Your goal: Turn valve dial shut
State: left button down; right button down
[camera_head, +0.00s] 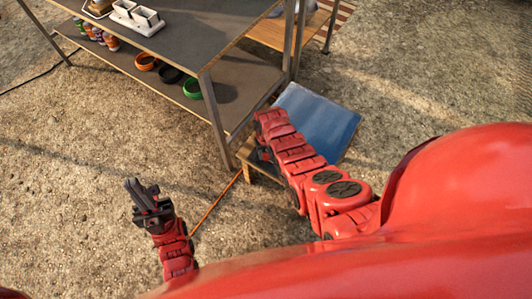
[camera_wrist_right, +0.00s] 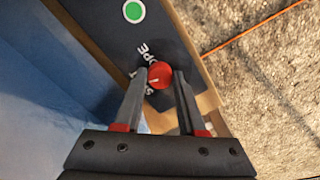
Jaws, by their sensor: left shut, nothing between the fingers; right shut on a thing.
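The valve dial (camera_wrist_right: 160,75) is a round red knob with a small white mark, on a dark panel (camera_wrist_right: 115,12) with white lettering partly hidden by my fingers. My right gripper (camera_wrist_right: 160,82) is shut on the dial, one finger on each side, in the right wrist view. In the head view my right arm reaches to the panel beside a blue board (camera_head: 315,118), and the arm hides the dial. My left gripper (camera_head: 138,188) is shut and empty above the gravel at the lower left.
A green round spot with a white ring (camera_wrist_right: 133,11) is on the panel beyond the dial. A two-level table (camera_head: 130,55) holds white containers and coloured bowls. An orange cable (camera_head: 215,203) lies on the ground. Open gravel surrounds my left gripper.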

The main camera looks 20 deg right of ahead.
jog(key=shift+n, duration=1.2)
jog(key=c, duration=0.5)
grip_release()
jog(key=shift+r, duration=0.1)
jog(key=shift+w+r+p, duration=0.1)
jog(key=shift+r+p, duration=0.35)
jog(key=shift+r, duration=0.1)
notch_tip(320, 180, up, 16)
jog(key=p, duration=0.2)
